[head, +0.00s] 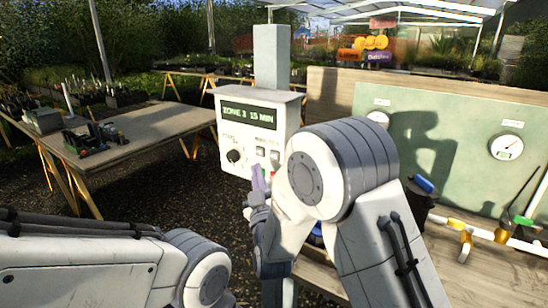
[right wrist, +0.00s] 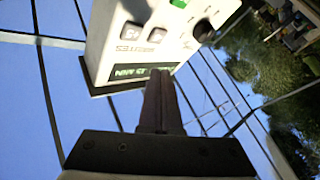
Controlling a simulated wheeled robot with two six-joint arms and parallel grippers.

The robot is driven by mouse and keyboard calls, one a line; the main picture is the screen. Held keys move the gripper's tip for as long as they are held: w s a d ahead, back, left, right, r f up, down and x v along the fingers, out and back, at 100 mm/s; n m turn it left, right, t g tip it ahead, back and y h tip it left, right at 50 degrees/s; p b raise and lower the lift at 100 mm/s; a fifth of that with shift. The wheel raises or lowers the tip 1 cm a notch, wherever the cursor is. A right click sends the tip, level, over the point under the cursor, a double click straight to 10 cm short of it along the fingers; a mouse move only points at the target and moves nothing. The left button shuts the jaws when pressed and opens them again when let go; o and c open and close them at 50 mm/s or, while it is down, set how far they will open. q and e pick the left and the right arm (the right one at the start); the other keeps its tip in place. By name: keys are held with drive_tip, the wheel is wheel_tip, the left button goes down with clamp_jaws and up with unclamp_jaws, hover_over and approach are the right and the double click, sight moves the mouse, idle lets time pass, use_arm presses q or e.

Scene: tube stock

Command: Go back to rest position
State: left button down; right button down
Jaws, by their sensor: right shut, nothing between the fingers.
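My right gripper (head: 259,180) is raised in front of the white control box, partly behind my own right arm. In the right wrist view its two dark fingers (right wrist: 160,98) are together with nothing between them. They point toward the control box (right wrist: 140,40), whose buttons, knob and green display show beyond the fingertips. I cannot tell the exact gap to the box. My left arm comes in at the lower left, and its gripper is out of view.
The control box (head: 228,112) stands on a grey post (head: 271,55), its display reading "ZONE 3 15 MIN". A bench (head: 125,133) with tools is at left. At right, a bench holds white pipes (head: 480,234) before a green panel (head: 440,110) with gauges. A gravel floor lies between.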

drive_tip(key=shift+a, duration=0.1)
drive_tip(key=s+a+f+g+y, duration=0.1)
drive_tip(key=s+a+f+g, duration=0.25)
drive_tip(key=s+g, duration=0.3)
drive_tip(key=s+a+f+g+y, duration=0.2)
drive_tip(key=s+f+g, duration=0.35)
drive_tip(key=s, duration=0.25)
drive_tip(key=s+d+f+g+h, duration=0.1)
drive_tip(key=s+d+g, duration=0.3)
drive_tip(key=s, duration=0.7)
drive_tip(key=s+d+f+g+h, duration=0.1)
drive_tip(key=s+d+g+h, duration=0.2)
drive_tip(key=s, duration=0.9)
drive_tip(key=d+g, duration=0.2)
drive_tip(key=d, duration=0.2)
drive_tip(key=shift+h, duration=0.3)
